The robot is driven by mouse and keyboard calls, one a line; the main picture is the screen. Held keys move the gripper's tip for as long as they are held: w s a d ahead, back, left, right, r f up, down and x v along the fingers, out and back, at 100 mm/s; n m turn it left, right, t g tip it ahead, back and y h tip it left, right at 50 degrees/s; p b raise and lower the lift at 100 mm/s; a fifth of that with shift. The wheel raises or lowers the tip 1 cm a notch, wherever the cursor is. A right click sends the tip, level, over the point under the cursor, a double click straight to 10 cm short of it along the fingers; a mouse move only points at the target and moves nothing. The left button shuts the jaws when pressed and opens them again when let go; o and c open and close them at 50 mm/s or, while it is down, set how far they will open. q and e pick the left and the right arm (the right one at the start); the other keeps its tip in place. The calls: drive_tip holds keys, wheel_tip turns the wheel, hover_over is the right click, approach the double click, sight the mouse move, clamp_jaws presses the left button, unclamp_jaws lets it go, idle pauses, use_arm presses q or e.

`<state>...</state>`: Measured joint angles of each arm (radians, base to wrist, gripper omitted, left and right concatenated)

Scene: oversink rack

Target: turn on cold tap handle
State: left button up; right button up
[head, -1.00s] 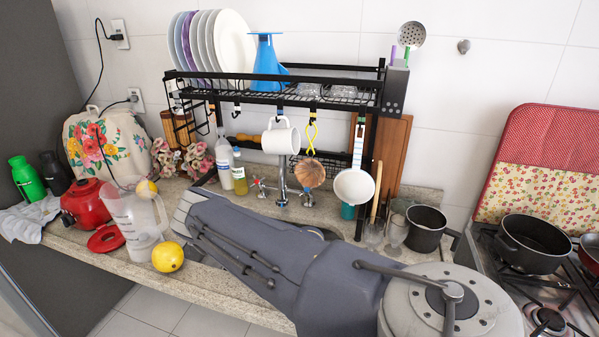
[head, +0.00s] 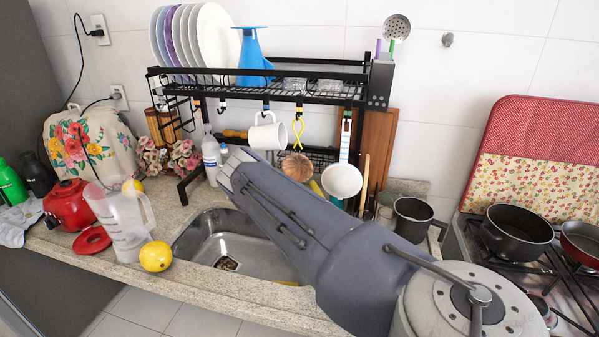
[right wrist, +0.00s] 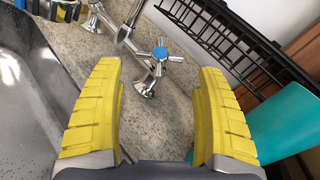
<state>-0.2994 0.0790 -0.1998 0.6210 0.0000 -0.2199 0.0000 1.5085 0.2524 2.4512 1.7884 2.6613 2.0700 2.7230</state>
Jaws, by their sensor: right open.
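The cold tap handle (right wrist: 161,54) is a chrome cross handle with a blue cap, in the upper middle of the right wrist view. My right gripper (right wrist: 160,68) is open and empty, with its yellow fingers on either side of the view and the handle between and just beyond their tips. The chrome spout (right wrist: 127,28) rises to the left of the handle. In the head view my right arm crosses the sink and hides the taps. My left gripper is not in view.
The steel sink (head: 230,240) lies open beside my arm. A black rack (head: 260,95) with plates and hanging utensils stands over it. A teal cup (right wrist: 285,122) is close to the right finger. A clear jug (head: 122,220) and lemon (head: 156,256) stand left.

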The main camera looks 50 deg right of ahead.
drive_tip(key=shift+x, duration=2.8)
drive_tip(key=shift+c, duration=0.2)
drive_tip(key=shift+a, duration=0.1)
clamp_jaws()
